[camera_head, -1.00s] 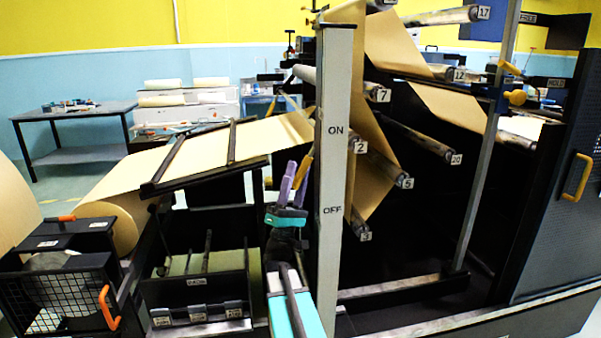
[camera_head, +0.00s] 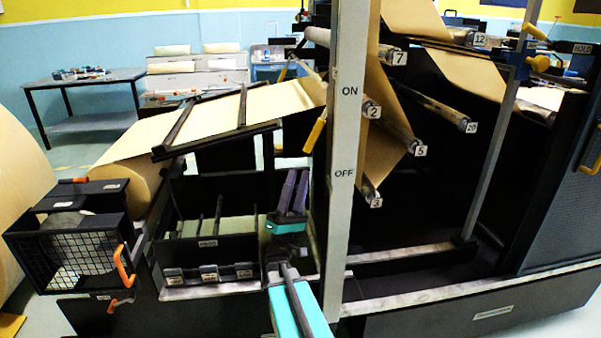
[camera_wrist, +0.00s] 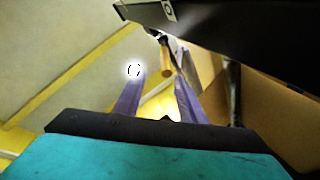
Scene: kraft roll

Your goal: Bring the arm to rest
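My arm reaches up from the bottom of the head view, with teal and black links. My gripper (camera_head: 297,174) ends in two purple fingers that point up, left of the pale post marked ON and OFF (camera_head: 346,130). In the wrist view my gripper (camera_wrist: 160,80) shows its fingers apart with nothing held between them. The orange-yellow lever (camera_head: 316,132) is above and right of the fingertips in the head view, and I see no contact.
Numbered rollers (camera_head: 440,108) carry the kraft web (camera_head: 375,165) right of the post. A sloping frame (camera_head: 215,140) stands left of my gripper, above a labelled black bin (camera_head: 208,243). A mesh box (camera_head: 75,258) is at the lower left. Open floor shows at far left.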

